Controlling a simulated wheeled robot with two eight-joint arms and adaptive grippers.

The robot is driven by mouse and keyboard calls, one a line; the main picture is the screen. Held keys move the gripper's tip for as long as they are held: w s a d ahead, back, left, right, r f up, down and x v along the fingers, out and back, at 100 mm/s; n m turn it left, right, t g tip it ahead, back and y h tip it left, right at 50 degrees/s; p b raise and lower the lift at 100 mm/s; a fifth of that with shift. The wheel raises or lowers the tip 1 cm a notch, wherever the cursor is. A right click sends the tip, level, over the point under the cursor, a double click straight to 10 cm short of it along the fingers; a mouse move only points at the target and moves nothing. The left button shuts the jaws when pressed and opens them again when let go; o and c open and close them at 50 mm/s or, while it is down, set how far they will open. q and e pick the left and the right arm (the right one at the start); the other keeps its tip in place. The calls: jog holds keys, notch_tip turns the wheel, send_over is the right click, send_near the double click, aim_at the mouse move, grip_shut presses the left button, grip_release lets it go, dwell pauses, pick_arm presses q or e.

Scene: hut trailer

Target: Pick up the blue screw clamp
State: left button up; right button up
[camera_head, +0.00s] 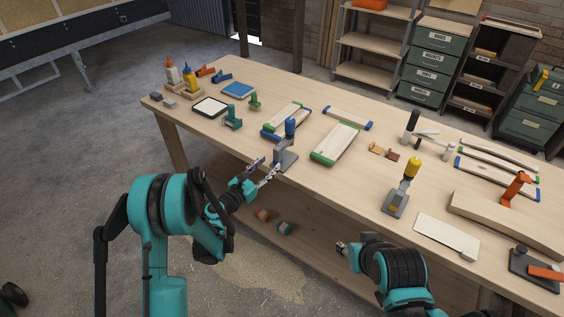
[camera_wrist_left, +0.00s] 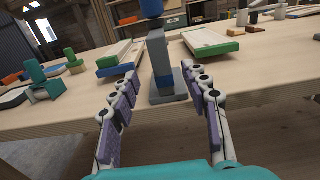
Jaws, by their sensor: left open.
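The blue screw clamp (camera_head: 288,138) appears to be the grey upright piece with a blue top, standing near the table's front edge. In the left wrist view the clamp (camera_wrist_left: 160,55) is centred, with a grey post, a blue band low down and a grey base; its top is cut off. My left gripper (camera_head: 268,167) is open and empty at the table edge, pointing at the clamp. Its two fingers flank the clamp's lower part in the wrist view, without visible contact. My right gripper (camera_head: 342,247) is low in front of the table, small and partly hidden by its arm.
Green-ended boards (camera_head: 335,143) and a blue-and-green-ended board stack (camera_head: 285,119) lie behind the clamp. A green clamp (camera_head: 232,117) stands to the left. A yellow-topped tool (camera_head: 405,187) stands to the right. The tabletop (camera_head: 330,180) right of the clamp is bare.

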aim_at(276, 159)
pick_arm(q)
jog(key=b+x, duration=0.1)
jog(key=x, duration=0.6)
jog(key=shift+d+f+b, duration=0.2)
jog(key=shift+b, duration=0.2)
jog(key=shift+r, duration=0.1)
grip_shut()
